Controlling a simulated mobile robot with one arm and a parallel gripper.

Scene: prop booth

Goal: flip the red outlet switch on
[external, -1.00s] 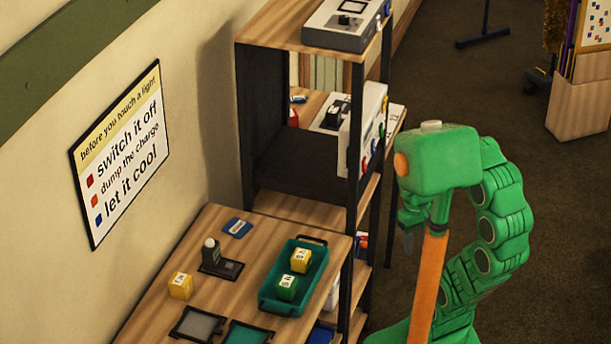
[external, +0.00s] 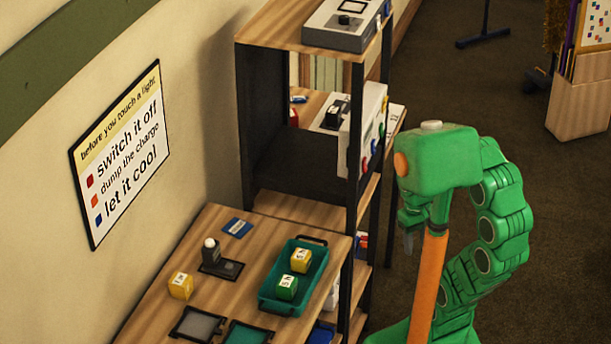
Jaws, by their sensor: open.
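A pale box (external: 354,150) stands on the middle level of the dark-sided shelf, its front edge turned toward the right. Small coloured parts run along that front, with a red one (external: 365,166) near its lower end. They are too small to tell which way any switch is set. My gripper (external: 408,242) hangs pointing down to the right of the shelf, apart from the box and empty. Its fingers are small and partly hidden by my green arm.
A grey device (external: 345,24) sits on the shelf top. The shelf's dark front post (external: 355,130) stands close to the box. At the lower left a wooden table (external: 215,285) holds a teal tray (external: 265,300) with yellow and green blocks.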

